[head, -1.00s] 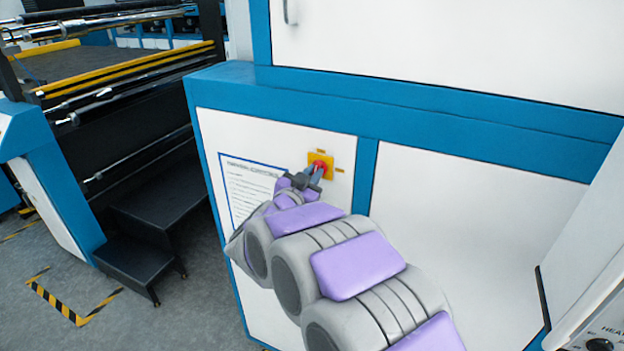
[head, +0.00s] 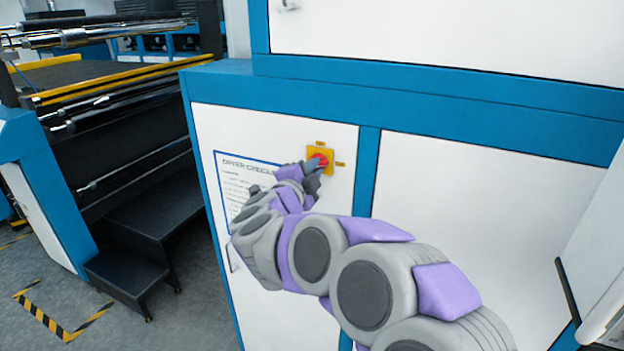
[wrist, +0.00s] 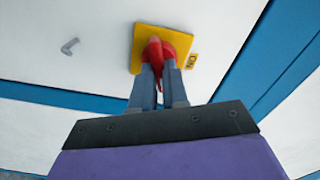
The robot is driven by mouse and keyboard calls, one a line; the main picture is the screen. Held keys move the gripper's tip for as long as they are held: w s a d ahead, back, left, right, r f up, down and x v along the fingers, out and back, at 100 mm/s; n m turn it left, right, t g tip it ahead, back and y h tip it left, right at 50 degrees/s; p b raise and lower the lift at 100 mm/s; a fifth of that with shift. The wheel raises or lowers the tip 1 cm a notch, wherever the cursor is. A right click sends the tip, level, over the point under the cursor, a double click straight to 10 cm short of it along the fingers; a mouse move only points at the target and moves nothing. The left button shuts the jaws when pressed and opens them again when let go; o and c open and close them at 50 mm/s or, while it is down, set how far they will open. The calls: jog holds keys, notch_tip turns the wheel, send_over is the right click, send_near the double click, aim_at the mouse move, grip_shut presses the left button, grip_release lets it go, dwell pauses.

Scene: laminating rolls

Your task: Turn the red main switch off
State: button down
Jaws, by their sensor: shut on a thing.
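The red main switch (head: 321,160) is a red rotary knob on a yellow square plate (head: 329,166), set in the white cabinet panel. In the wrist view the red knob (wrist: 155,52) sits between the two grey fingers of my gripper (wrist: 159,72), on the yellow plate (wrist: 181,42). My gripper (head: 315,166) is shut on the knob in the head view.
A printed notice (head: 236,185) is on the panel left of the switch, partly behind my arm. Black steps (head: 130,270) and a roller machine (head: 110,110) stand to the left. Another white housing (head: 600,270) stands at the right edge.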

jog(key=shift+f+m+b, duration=0.2)
jog(key=shift+m+b, duration=0.65)
jog(key=shift+m, duration=0.25)
jog(key=shift+f+m+b, duration=0.15)
jog(key=shift+m+b, duration=0.65)
jog(key=shift+m, duration=0.3)
jog(key=c, duration=1.1)
grip_release()
jog(key=shift+c, duration=0.2)
jog(key=shift+r, duration=0.1)
jog(key=shift+s, duration=0.1)
jog(key=p+v, duration=0.2)
jog(key=v, duration=1.5)
jog(key=shift+a, duration=0.15)
